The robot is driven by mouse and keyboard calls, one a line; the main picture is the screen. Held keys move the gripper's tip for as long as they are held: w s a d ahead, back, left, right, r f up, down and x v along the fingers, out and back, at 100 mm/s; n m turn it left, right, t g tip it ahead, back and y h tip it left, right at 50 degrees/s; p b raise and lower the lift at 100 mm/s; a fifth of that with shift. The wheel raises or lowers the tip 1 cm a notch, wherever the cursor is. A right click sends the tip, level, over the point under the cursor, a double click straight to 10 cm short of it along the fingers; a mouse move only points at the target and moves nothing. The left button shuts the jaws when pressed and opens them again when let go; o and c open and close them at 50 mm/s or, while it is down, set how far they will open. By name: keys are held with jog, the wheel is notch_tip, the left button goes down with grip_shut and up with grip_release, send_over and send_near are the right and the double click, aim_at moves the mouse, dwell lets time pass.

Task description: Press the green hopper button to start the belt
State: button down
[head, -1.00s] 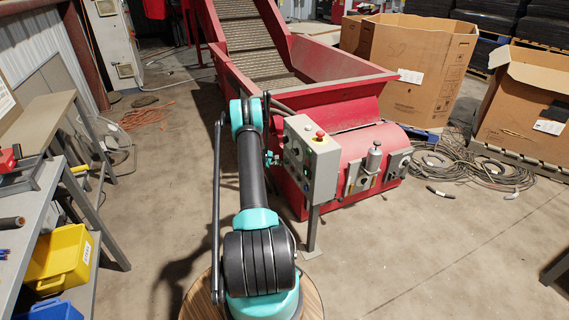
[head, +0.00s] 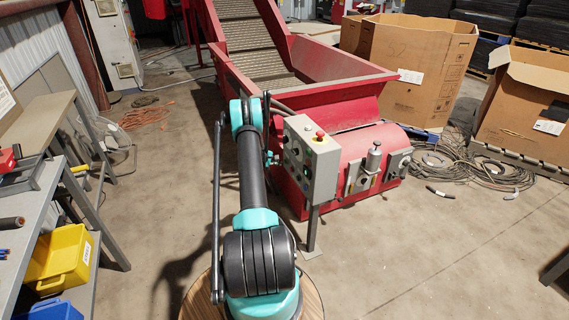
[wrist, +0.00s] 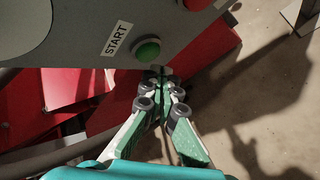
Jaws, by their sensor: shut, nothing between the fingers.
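The green button (wrist: 147,51) is a round domed button on the grey control box, beside a white START label (wrist: 117,39) in the wrist view. My gripper (wrist: 160,73) is shut and empty, its fingertips just below the green button in that picture. I cannot tell whether they touch it. In the head view the control box (head: 321,171) stands on a post in front of the red hopper (head: 350,100), with a red knob (head: 320,135) on top. My arm reaches to the box's left side, and the gripper is mostly hidden there.
A conveyor belt (head: 243,38) rises from the hopper. Cardboard boxes (head: 418,70) stand at the right, with coiled cables (head: 460,168) on the floor. A workbench (head: 35,205) with a yellow bin (head: 60,257) is at the left.

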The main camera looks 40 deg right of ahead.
jog(key=shift+d, duration=0.1)
jog(key=shift+s+d, duration=0.1)
jog(key=shift+d, duration=0.2)
jog(key=shift+s+d, duration=0.1)
jog(key=shift+d, duration=0.4)
dwell(0.9)
dwell(0.4)
jog(key=shift+a, duration=0.85)
jog(key=shift+w, duration=0.2)
jog(key=shift+w+a, duration=0.2)
jog(key=shift+a, duration=0.6)
jog(key=shift+w+a, duration=0.15)
jog(key=shift+a, duration=0.7)
jog(key=shift+w+a, duration=0.2)
jog(key=shift+a, duration=0.6)
